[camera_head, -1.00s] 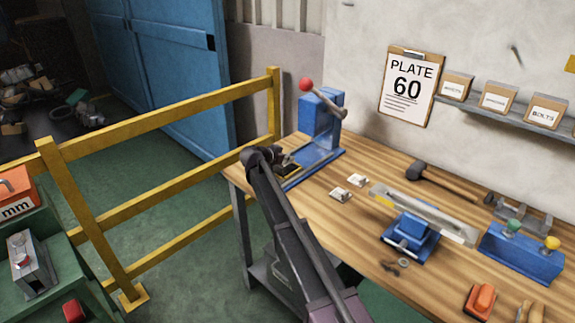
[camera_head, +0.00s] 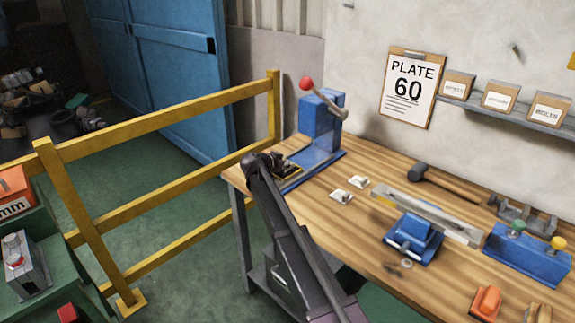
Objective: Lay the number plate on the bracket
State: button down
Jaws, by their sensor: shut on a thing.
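My gripper (camera_head: 284,165) is at the table's left end, beside the base of the blue lever press. It is shut on a small dark plate with yellow edging (camera_head: 291,171), which looks like the number plate; my gripper and wrist hide part of it. I cannot tell whether the plate touches the press base. A long grey metal bar, which looks like the bracket (camera_head: 452,226), lies across a blue vise (camera_head: 413,237) at the right of the bench, well apart from my gripper.
The blue press (camera_head: 319,130) has a red-knobbed lever. Two small white pieces (camera_head: 341,196) lie on the wooden bench (camera_head: 385,180) between the press and the vise. A mallet (camera_head: 447,183) lies behind the bar. A yellow railing (camera_head: 180,112) stands left of the bench.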

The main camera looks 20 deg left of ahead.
jog(key=shift+s+f, duration=0.1)
jog(key=shift+f, duration=0.05)
jog(key=c, duration=0.7)
grip_release()
jog(key=shift+s+d, duration=0.1)
jog(key=shift+r+p, duration=0.5)
jog(key=p+v, duration=0.4)
jog(key=v, duration=0.6)
jog(key=shift+r+p, duration=0.2)
jog(key=shift+p, duration=0.15)
jog(key=shift+v, duration=0.8)
jog(key=shift+f, duration=0.1)
